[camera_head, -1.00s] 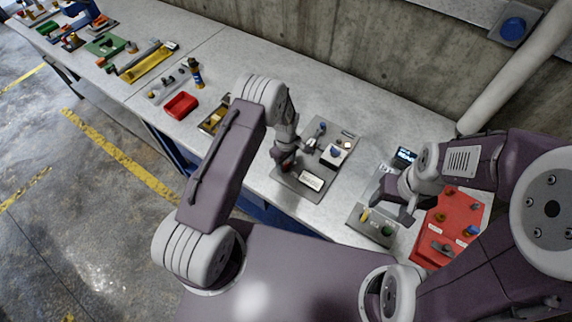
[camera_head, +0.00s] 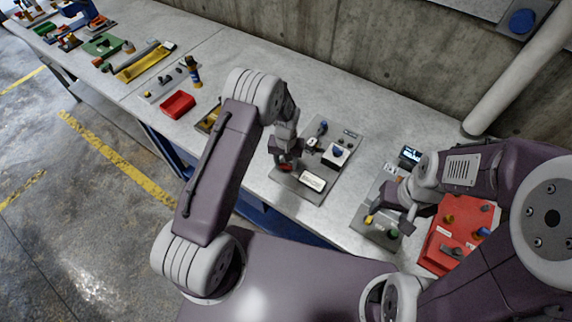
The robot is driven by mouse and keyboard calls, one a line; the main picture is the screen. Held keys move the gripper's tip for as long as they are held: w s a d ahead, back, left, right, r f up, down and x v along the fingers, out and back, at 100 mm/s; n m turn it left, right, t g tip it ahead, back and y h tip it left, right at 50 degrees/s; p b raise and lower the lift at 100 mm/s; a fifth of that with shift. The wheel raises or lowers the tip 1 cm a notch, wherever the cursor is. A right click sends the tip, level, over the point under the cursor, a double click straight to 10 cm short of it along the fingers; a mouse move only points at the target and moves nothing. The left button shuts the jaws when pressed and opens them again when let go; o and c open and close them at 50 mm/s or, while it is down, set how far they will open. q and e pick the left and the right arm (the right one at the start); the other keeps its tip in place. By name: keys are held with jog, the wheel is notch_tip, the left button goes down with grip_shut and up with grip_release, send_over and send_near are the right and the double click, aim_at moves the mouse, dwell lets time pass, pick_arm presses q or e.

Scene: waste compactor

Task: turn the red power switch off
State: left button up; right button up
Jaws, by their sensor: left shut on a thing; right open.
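The red power switch (camera_head: 285,167) sits at the left front part of a grey panel (camera_head: 314,190). It shows only as a small red patch under my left gripper (camera_head: 284,162), which covers most of it. My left gripper points down at the switch and is shut on it. The switch's exact position is hidden by the jaws. My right gripper (camera_head: 398,222) is open, further right, above a small grey plate (camera_head: 374,234) with a yellow and a green part.
The same panel carries a white box with a blue knob (camera_head: 337,154), a white label plate (camera_head: 313,180) and small levers. A red board (camera_head: 439,259) lies at the right, near my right arm. A red tray (camera_head: 178,104) stands left on the bench. A concrete wall closes the back.

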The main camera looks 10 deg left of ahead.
aim_at(286, 164)
pick_arm(q)
jog(key=m+b, duration=0.1)
jog(key=m, duration=0.3)
jog(key=shift+w+m, duration=0.1)
jog(key=shift+m, duration=0.3)
jog(key=shift+r, duration=0.1)
dwell(0.3)
jog(key=o, duration=1.4)
jog(key=shift+c, duration=0.2)
jog(key=shift+r+b, duration=0.25)
jog(key=shift+b, duration=0.05)
notch_tip(286, 164, up, 8)
jog(key=b, duration=0.1)
jog(key=shift+r, duration=0.25)
jog(key=shift+b, duration=0.35)
